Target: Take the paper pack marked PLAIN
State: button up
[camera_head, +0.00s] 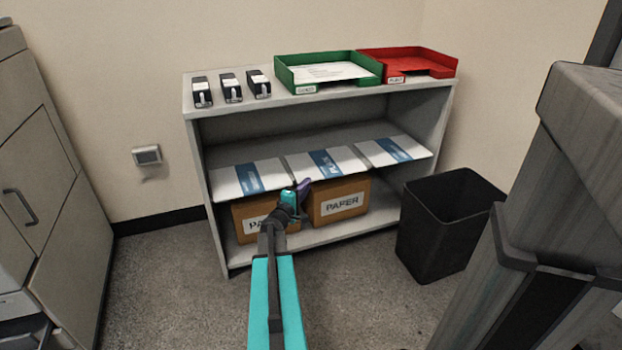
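Three white paper packs with blue bands lie side by side on the middle shelf: a left pack (232,182), a middle pack (302,165) and a right pack (380,155). The middle pack's band carries light lettering that may read PLAIN, but it is too small to be sure. The lettering on the other two bands is not legible. My gripper (297,193) is in front of the shelf's front edge, near the gap between the left and middle packs. Its teal and purple fingers look apart, with nothing seen between them.
The grey shelf unit (222,240) holds two brown PAPER boxes below, a left box (240,212) and a right box (325,192). A black bin (430,240) stands right.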

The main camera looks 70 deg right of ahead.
jog(key=shift+s+d+b, duration=0.2)
jog(key=shift+d+b, duration=0.85)
jog(key=shift+d, duration=0.9)
jog(key=shift+c, duration=0.5)
grip_shut()
jog(key=shift+r, duration=0.1)
